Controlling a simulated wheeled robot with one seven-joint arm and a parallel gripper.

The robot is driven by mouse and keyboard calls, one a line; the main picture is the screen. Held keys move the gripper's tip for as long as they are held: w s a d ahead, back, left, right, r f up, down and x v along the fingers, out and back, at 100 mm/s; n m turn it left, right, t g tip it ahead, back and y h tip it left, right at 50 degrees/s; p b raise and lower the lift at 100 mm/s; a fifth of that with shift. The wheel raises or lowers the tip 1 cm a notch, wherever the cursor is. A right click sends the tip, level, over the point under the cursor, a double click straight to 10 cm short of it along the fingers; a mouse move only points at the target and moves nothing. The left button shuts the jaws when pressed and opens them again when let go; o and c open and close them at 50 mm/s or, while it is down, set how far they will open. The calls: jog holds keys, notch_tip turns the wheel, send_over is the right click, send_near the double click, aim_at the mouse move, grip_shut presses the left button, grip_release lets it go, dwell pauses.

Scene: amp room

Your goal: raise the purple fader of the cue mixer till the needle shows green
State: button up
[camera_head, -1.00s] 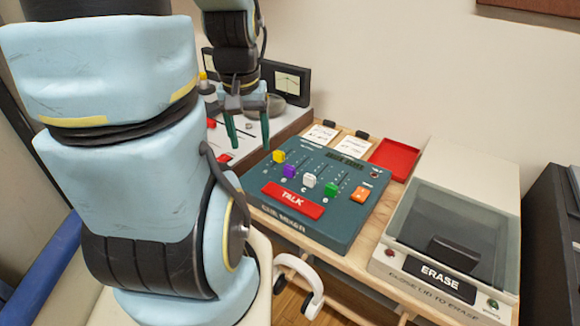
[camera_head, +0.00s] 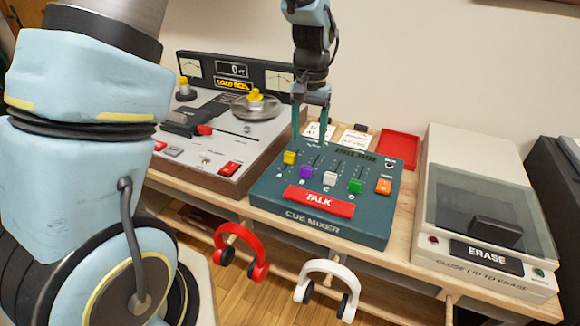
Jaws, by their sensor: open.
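The teal cue mixer (camera_head: 290,208) sits on the wooden bench, with a red TALK bar (camera_head: 319,201) along its front. Its purple fader (camera_head: 306,172) is second from the left, between a yellow fader (camera_head: 290,157) and a white fader (camera_head: 330,179).
A tape deck (camera_head: 215,130) with reels and red buttons stands to the left. A red tray (camera_head: 398,146) and white cards lie behind the mixer. The ERASE box (camera_head: 478,190) stands at right. Red (camera_head: 240,252) and white headphones (camera_head: 328,282) hang below the bench front.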

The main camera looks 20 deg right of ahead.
aim_at(307, 167)
notch_tip(307, 167, down, 10)
jog(key=shift+a+f+p, duration=0.1)
jog(key=shift+f+p, duration=0.1)
jog(key=shift+p, duration=0.7)
grip_shut()
dwell(0.9)
